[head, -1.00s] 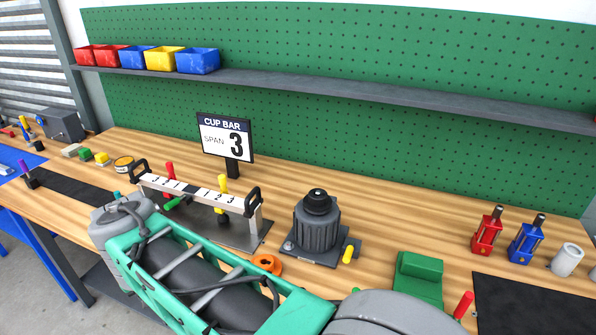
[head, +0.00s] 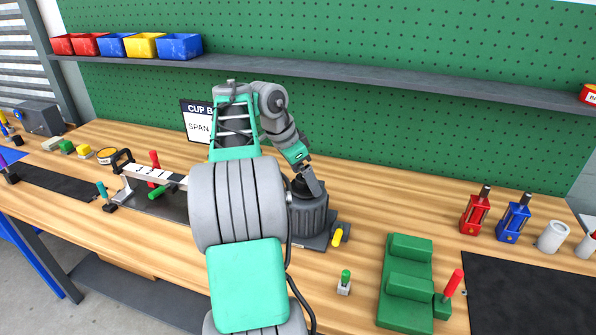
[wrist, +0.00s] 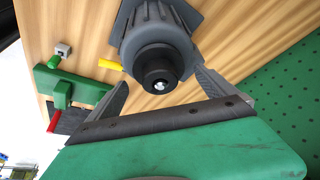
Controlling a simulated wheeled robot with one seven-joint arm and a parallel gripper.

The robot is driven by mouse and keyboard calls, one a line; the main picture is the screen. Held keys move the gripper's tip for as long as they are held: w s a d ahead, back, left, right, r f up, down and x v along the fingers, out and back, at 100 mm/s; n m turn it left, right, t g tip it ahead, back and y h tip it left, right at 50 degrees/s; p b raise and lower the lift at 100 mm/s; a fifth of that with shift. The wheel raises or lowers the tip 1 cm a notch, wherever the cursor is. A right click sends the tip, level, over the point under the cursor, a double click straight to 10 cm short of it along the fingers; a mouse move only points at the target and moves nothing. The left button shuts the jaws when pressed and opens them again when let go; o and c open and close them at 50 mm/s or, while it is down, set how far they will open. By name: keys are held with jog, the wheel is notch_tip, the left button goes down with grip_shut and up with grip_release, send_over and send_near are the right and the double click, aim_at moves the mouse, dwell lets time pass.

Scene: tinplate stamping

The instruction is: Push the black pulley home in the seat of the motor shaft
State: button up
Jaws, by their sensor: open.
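The grey ribbed motor (head: 310,217) stands upright on a dark base plate on the bench. The black pulley (wrist: 157,62) sits on top of it at the shaft, with the bright shaft end showing in its middle in the wrist view. How deep the pulley is seated I cannot tell. My gripper (wrist: 163,84) is open, its two fingers apart on either side of the pulley, with no clear contact. In the head view my gripper (head: 309,181) is at the motor's top and hides much of the pulley.
A yellow-handled part (head: 338,236) sits beside the motor. A green stepped block (head: 405,285) and a small green-knobbed piece (head: 345,282) stand to the right. The cup bar (head: 150,177) is on the left, and its sign (head: 197,120) is partly behind my arm.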

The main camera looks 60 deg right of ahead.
jog(key=shift+s+d+f, duration=0.15)
jog(key=shift+d+f, duration=0.05)
jog(key=shift+f, duration=0.4)
jog(key=shift+c, duration=0.5)
jog(key=c, duration=1.9)
jog(key=shift+r, duration=0.15)
grip_shut()
notch_tip(320, 180, up, 12)
jog(key=p, duration=1.4)
jog(key=shift+p, duration=0.3)
